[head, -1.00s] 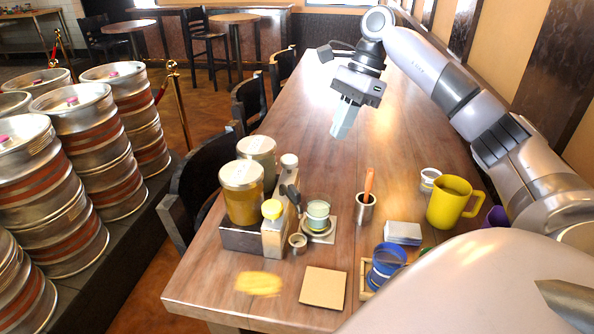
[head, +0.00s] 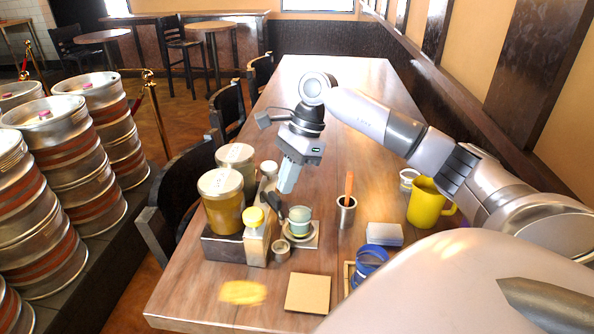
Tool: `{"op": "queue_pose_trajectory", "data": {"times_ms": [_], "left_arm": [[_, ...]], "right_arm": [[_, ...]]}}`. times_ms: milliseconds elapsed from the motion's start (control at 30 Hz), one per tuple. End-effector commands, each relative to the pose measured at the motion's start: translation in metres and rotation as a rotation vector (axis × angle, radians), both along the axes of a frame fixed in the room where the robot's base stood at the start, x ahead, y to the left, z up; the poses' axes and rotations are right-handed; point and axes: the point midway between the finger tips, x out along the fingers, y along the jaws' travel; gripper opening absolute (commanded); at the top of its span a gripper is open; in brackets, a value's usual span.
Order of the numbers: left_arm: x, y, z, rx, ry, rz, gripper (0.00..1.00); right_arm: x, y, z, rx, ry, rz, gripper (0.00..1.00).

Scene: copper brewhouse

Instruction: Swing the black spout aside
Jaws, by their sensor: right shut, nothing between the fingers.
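My right gripper (head: 286,189) is shut and empty, pointing down just above and behind the spout. At this size I cannot tell whether its fingertips touch the spout; they seem slightly apart. My left gripper is out of view.
Two large jars (head: 222,208) stand left of the spout. A glass on a coaster (head: 299,220) is close at its right. A metal cup with an orange handle (head: 346,212), a yellow mug (head: 427,203) and a blue cup (head: 369,262) stand further right. The far tabletop is clear.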

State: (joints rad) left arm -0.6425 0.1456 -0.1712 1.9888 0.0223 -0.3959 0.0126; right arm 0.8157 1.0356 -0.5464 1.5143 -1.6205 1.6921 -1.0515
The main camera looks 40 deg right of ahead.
Motion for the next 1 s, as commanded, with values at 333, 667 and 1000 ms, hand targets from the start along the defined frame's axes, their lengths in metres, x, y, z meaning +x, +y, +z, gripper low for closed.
{"op": "queue_pose_trajectory", "data": {"times_ms": [333,667,1000], "left_arm": [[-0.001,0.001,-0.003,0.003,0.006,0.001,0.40],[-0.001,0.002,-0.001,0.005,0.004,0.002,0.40],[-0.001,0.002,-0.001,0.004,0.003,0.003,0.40]], "right_arm": [[0.000,0.002,0.000,0.000,0.000,0.001,0.00],[0.001,0.015,0.000,0.000,0.001,0.000,0.00],[0.000,0.006,0.023,-0.001,-0.004,-0.001,0.00]]}}
